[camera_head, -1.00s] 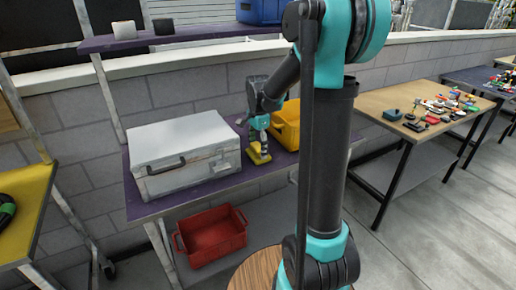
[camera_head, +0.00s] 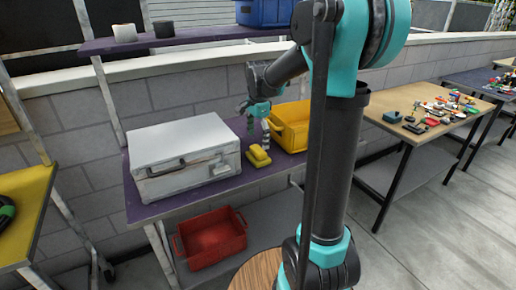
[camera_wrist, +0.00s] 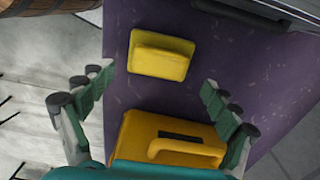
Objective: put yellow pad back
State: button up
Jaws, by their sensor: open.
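The yellow pad (camera_head: 258,156) lies on the purple table (camera_head: 160,207) between the silver case and the yellow crate. In the wrist view the pad (camera_wrist: 160,55) lies flat on the purple surface, a raised block on its top, beyond my fingertips. My gripper (camera_head: 257,125) is open and empty, above the table behind the pad. In the wrist view its fingers (camera_wrist: 148,88) are spread wide, with nothing between them touching either side.
A silver case (camera_head: 182,160) stands left of the pad. A yellow crate (camera_head: 290,128) with a handle stands right of it, close below my gripper in the wrist view (camera_wrist: 165,140). A red crate (camera_head: 210,237) sits on the lower shelf. Upper shelf holds a blue crate (camera_head: 264,12).

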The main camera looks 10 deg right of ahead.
aim_at(258, 149)
notch_tip(258, 149, up, 6)
jog(key=s+d+f+n+t, duration=0.2)
jog(key=s+f+n, duration=0.5)
jog(key=s+f, duration=0.2)
jog(key=s+d+f+n+t, duration=0.2)
jog(key=s+f+n, duration=0.5)
jog(key=s, duration=0.6)
notch_tip(258, 149, down, 2)
jog(key=shift+f, duration=0.2)
